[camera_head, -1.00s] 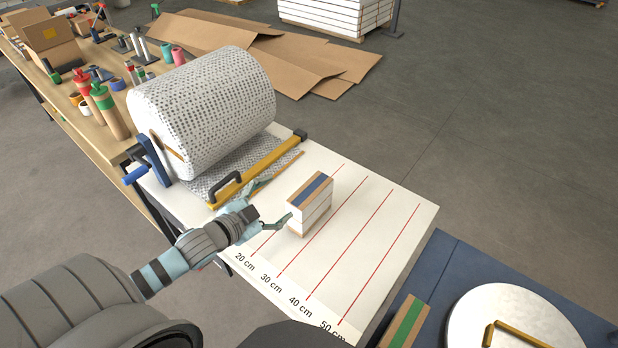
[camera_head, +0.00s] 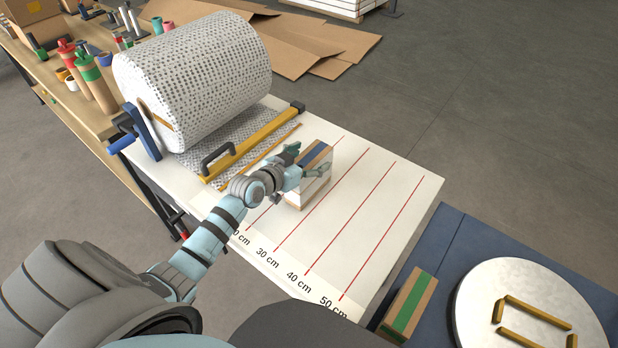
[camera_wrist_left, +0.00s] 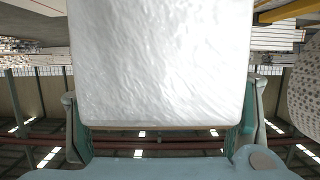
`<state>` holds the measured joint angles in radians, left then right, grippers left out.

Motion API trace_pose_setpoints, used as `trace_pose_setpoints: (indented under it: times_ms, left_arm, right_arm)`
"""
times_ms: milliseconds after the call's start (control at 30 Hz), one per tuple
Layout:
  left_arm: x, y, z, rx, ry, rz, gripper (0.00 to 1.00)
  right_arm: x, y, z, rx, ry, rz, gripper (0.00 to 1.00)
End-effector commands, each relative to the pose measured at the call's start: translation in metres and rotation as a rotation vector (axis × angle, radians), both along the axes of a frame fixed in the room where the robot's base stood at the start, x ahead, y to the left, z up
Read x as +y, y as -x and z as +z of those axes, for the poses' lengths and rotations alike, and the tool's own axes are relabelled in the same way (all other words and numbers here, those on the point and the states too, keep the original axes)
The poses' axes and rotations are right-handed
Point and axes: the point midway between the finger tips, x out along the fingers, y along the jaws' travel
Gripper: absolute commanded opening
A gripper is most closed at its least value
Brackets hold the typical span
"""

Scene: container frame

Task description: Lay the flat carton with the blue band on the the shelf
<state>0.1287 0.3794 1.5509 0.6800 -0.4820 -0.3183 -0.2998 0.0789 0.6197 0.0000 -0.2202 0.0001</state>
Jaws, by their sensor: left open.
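I cannot make out a shelf for certain. My right gripper is not in view.
A large patterned roll (camera_head: 195,75) with a yellow cutting bar (camera_head: 260,142) stands just left of the block. The table (camera_head: 375,215) with red measuring lines is clear to the right. A green-banded carton (camera_head: 408,305) and a round metal plate (camera_head: 475,300) are at lower right.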

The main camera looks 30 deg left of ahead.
Motion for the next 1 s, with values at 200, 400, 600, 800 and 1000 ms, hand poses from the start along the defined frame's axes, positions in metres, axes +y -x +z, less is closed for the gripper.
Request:
trace_pose_setpoints:
  times_ms: [200,400,600,800,1000]
  left_arm:
    - [0.0000,-0.0010,0.0004,0.000,-0.001,0.000,0.70]
    - [0.0000,-0.0007,0.0005,0.000,-0.001,0.000,0.38]
    - [0.0001,-0.0006,0.0004,0.001,-0.001,0.001,0.06]
    - [0.0000,-0.0010,0.0013,-0.002,-0.001,0.001,0.00]
    - [0.0000,-0.0010,0.0042,-0.002,-0.001,0.000,0.00]
  right_arm:
    - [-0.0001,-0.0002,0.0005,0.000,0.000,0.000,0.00]
    - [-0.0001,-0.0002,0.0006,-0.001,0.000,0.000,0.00]
    - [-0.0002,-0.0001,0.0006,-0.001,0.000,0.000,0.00]
    - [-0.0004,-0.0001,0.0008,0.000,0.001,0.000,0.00]
    - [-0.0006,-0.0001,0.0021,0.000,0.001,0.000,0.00]
